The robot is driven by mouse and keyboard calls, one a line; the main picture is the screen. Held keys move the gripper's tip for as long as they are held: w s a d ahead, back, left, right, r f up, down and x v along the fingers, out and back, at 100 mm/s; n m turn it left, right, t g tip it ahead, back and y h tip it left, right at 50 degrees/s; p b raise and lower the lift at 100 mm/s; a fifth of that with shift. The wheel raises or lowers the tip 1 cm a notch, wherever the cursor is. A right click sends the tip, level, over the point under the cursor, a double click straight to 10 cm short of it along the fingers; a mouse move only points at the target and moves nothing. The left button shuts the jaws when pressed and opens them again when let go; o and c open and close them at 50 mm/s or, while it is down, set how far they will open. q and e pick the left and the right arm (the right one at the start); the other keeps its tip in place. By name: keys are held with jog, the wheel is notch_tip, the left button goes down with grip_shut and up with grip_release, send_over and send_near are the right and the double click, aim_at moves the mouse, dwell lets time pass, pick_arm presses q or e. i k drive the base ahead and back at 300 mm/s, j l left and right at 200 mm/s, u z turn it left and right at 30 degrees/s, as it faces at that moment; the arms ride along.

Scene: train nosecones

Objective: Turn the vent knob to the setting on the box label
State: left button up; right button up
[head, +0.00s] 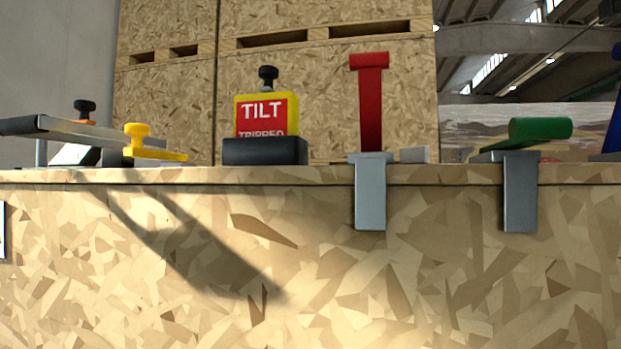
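Which thing is the vent knob I cannot tell. Another black knob (268,75) tops a yellow and red block (265,115) reading "TILT TRIPPED". A white sliver at the left edge, possibly a label (2,230), is cut off and its setting cannot be read. Neither of my grippers is in view.
The chipboard box (400,270) fills the foreground. A red upright lever (370,100) and a green-handled lever (540,128) stand on it, with grey brackets over its edge. A grey bar (60,130) reaches in at left. Chipboard crates (330,90) stand behind.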

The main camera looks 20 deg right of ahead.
aim_at(417, 154)
jog(key=k, duration=1.45)
